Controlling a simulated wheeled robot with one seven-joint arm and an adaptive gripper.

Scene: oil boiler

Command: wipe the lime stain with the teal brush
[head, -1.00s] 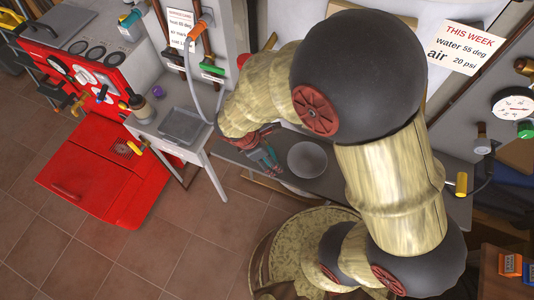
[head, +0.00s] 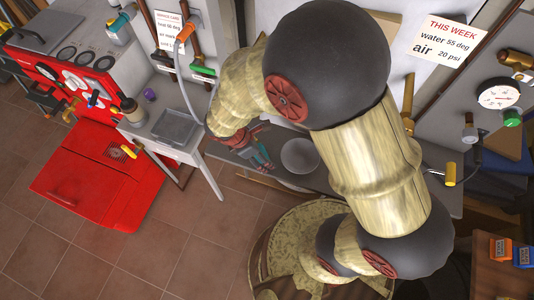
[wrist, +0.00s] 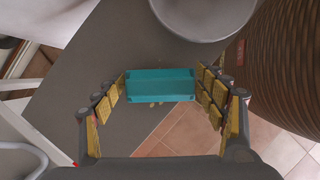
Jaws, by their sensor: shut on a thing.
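The teal brush (wrist: 160,84) is a teal block lying crosswise between the padded fingers of my gripper (wrist: 163,92) in the wrist view. My gripper is shut on it, with one finger at each end. In the head view my gripper (head: 256,150) is over the grey bench (head: 325,181), left of a round grey dish, and partly hidden by my arm. Small pale yellowish bits show just below the brush in the wrist view; I cannot tell whether they are bristles or a stain. I cannot make out the lime stain clearly elsewhere.
The round grey dish (head: 299,155) is close to the brush, also in the wrist view (wrist: 205,15). A white table (head: 160,142) with a grey tray (head: 178,127) stands left, beside the red boiler (head: 70,75). A round barrel-like thing (head: 275,245) stands before the bench.

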